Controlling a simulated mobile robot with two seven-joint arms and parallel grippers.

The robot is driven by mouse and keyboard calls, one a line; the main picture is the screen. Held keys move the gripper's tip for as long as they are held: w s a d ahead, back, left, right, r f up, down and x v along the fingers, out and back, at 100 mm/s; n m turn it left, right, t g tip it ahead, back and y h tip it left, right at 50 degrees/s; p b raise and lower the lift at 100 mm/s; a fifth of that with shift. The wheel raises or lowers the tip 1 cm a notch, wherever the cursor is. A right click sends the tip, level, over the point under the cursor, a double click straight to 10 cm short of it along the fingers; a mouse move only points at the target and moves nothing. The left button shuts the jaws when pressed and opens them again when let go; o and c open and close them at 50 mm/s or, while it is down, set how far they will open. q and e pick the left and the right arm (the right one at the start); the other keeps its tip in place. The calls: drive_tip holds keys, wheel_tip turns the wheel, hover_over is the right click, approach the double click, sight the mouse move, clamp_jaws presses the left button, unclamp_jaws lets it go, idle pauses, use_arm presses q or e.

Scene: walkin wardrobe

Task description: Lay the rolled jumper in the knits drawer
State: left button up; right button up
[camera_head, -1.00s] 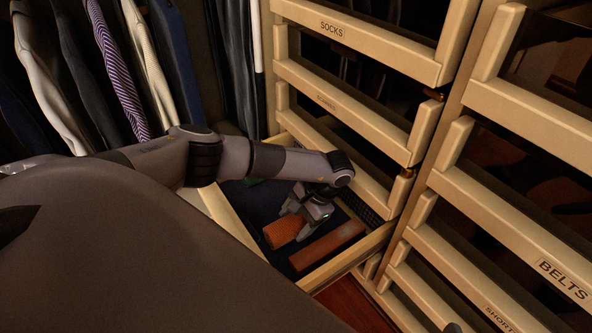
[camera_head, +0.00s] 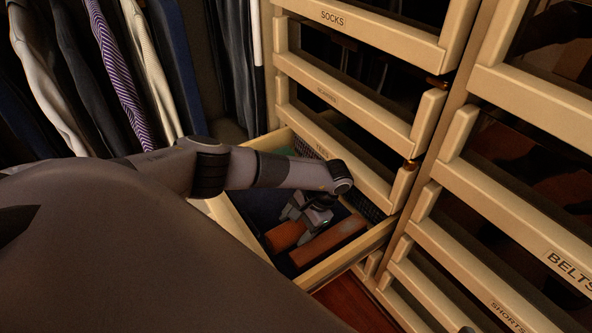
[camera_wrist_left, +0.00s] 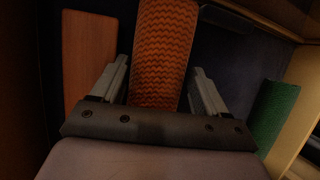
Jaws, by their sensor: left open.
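The rolled jumper (camera_head: 285,237) is an orange knitted roll lying in the open drawer (camera_head: 345,264). My left gripper (camera_head: 298,225) is open over the near side of the roll, inside the drawer. In the left wrist view the ribbed roll (camera_wrist_left: 164,50) runs between the two spread fingers of my left gripper (camera_wrist_left: 157,85), with a gap on each side; its lower end is hidden by the gripper body.
A flat orange-brown piece (camera_head: 328,242) lies beside the roll. A green roll (camera_wrist_left: 274,115) lies at the right in the left wrist view. Labelled drawer fronts, including SOCKS (camera_head: 360,38) and BELTS (camera_head: 525,240), rise close by. Clothes (camera_head: 115,75) hang at the left.

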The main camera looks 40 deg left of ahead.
sight(299, 224)
use_arm(q)
drive_tip(key=p+v, duration=0.2)
drive_tip(key=v, duration=0.5)
drive_tip(key=shift+d, duration=0.15)
drive_tip(key=shift+r, duration=0.1)
use_arm(e)
drive_tip(key=shift+w+a+m+g, duration=0.15)
drive_tip(key=shift+a+m+g, duration=0.25)
drive_tip(key=shift+a, duration=0.3)
